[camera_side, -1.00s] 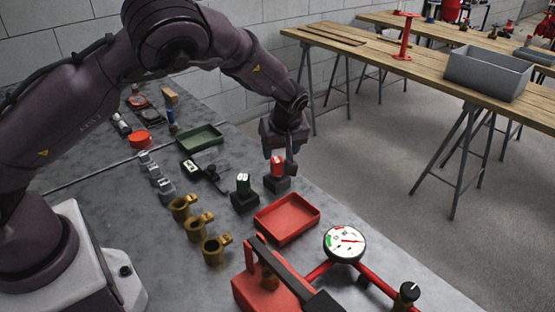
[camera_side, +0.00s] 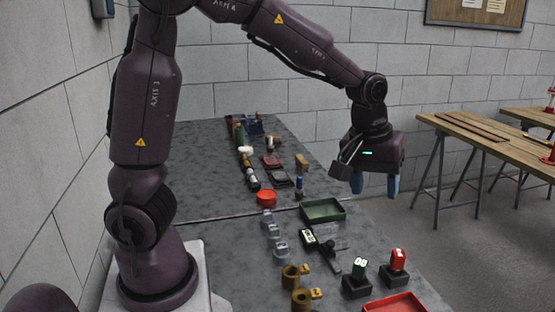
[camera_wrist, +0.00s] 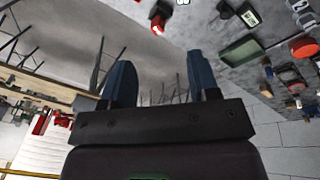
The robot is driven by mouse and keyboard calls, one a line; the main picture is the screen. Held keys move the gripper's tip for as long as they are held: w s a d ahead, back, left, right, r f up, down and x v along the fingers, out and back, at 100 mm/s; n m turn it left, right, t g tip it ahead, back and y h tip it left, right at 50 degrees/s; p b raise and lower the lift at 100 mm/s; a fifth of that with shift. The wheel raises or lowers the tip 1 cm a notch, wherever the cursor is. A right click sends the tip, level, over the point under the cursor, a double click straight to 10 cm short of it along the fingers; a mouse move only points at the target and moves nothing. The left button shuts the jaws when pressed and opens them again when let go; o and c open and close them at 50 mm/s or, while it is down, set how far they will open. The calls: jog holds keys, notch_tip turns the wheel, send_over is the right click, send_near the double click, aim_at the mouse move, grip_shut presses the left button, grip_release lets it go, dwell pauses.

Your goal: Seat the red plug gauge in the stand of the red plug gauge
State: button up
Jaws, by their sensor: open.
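The red plug gauge (camera_side: 398,256) stands upright in its dark stand (camera_side: 393,276) at the lower right of the side view, touching it. How deep it sits in the stand is hard to tell. The red plug gauge also shows in the wrist view (camera_wrist: 158,22) at the top. My gripper (camera_side: 375,184) is raised well above and behind the gauge, apart from it. Its blue fingers are spread with nothing between them, as the wrist view also shows (camera_wrist: 161,68).
A red tray (camera_side: 395,305) lies in front, and a green tray (camera_side: 323,210) behind. Brass fittings (camera_side: 291,277) stand at left. Bare bench lies right of the green tray.

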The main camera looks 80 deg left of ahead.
jog(key=s+r+m+t, duration=0.1)
jog(key=s+r+m, duration=0.2)
jog(key=s, duration=0.6)
jog(key=s+r+m+t, duration=0.2)
jog(key=s+r+m, duration=0.2)
jog(key=s, duration=0.5)
jog(key=shift+d+m, duration=0.4)
jog(key=shift+m, duration=0.5)
